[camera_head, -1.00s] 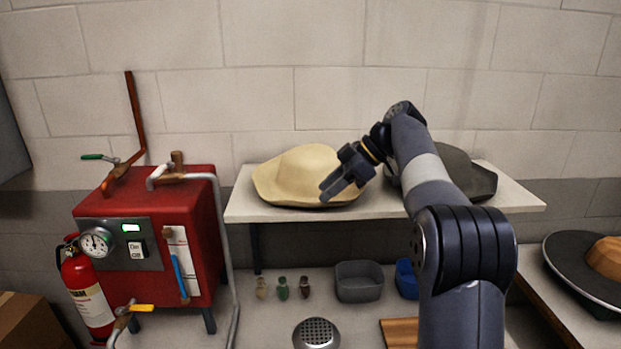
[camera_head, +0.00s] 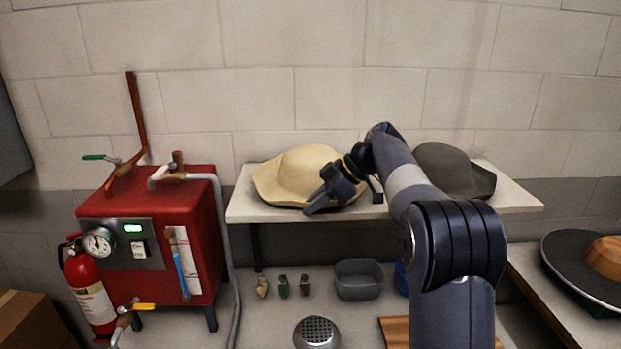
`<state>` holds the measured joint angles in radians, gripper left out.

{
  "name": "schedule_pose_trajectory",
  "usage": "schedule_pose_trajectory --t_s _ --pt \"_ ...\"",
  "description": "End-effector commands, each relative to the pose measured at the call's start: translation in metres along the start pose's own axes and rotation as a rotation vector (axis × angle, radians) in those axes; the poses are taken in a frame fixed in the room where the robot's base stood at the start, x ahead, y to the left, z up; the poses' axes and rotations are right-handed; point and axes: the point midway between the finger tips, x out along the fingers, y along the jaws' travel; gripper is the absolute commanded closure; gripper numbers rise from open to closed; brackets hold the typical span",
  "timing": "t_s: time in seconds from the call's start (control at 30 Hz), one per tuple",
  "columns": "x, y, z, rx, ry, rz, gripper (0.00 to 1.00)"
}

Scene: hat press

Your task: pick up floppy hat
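A cream floppy hat (camera_head: 297,174) lies on the left part of a white wall shelf (camera_head: 517,196). A dark grey floppy hat (camera_head: 455,169) lies on the right part of the shelf, its left side partly hidden behind my arm. My gripper (camera_head: 343,201) is at the right front edge of the cream hat, near the shelf's front edge. Its fingers are spread, one toward the lower left and one on the right. I cannot tell whether it touches the brim.
A red boiler (camera_head: 150,235) with pipes and a gauge stands left of the shelf. Below the shelf, a counter holds a grey bin (camera_head: 359,279), a blue bin, several small bottles (camera_head: 283,286) and a perforated round head (camera_head: 317,332). A dark disc with a wooden block (camera_head: 606,257) is at right.

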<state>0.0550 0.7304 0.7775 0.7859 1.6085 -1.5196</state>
Motion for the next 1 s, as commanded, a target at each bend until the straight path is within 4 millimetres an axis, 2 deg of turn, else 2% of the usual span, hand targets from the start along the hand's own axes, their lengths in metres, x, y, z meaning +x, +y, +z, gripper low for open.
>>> schedule_pose_trajectory --t_s 0.03,0.2,0.77,0.87,1.0 --pt "0.000 0.000 0.000 0.000 0.000 0.000 0.87" --pt "0.000 0.000 0.000 0.000 0.000 0.000 1.00" --pt "-0.002 -0.001 -0.002 -0.002 0.001 0.002 1.00" --pt "-0.005 -0.004 -0.004 -0.003 0.001 0.004 1.00" --pt "-0.019 -0.003 -0.018 -0.005 0.001 0.004 1.00"
